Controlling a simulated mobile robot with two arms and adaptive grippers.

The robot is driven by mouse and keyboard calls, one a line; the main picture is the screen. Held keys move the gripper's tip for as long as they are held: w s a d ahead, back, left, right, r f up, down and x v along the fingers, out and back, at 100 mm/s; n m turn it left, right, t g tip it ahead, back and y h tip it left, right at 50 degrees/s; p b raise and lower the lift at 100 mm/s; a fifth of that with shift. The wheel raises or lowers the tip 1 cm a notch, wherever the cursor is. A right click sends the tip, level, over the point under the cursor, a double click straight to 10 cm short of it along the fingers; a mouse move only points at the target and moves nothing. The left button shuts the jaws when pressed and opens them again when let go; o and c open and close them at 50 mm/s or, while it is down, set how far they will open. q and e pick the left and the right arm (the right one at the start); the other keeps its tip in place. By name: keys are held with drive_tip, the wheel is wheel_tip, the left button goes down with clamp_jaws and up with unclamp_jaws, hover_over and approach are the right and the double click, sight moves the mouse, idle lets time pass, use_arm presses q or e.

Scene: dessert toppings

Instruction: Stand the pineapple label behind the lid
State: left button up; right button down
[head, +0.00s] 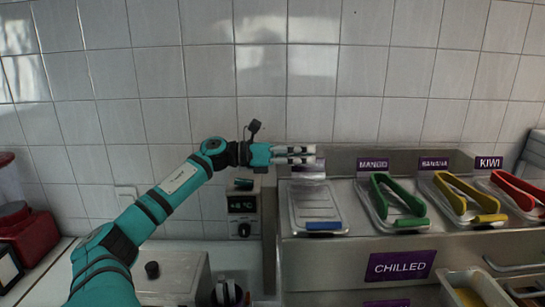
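The lid (308,206) is a clear-grey panel with a blue handle (323,226), lying over the leftmost place of the steel counter. My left gripper (300,154) reaches in from the left, level, just above and behind the lid's back edge. Its two pale-tipped fingers lie close together with a narrow gap. A small purple-grey piece (309,166), perhaps the pineapple label, shows just below the fingertips behind the lid. Its text is not readable, and I cannot tell whether the fingers hold it. My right gripper cannot be made out.
Mango (373,164), banana (434,163) and kiwi (488,163) labels stand to the right, behind green (397,201), yellow (465,197) and red (517,188) tongs. A purple "CHILLED" sign (400,266) is on the front. A tiled wall is close behind.

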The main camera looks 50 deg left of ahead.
use_arm(q)
drive_tip(key=b+v, duration=0.3)
drive_tip(key=v, duration=0.6)
drive_tip(key=shift+a+b, duration=0.15)
drive_tip(key=shift+b, duration=0.2)
drive_tip(key=shift+s+a, duration=0.25)
drive_tip(key=shift+s, duration=0.15)
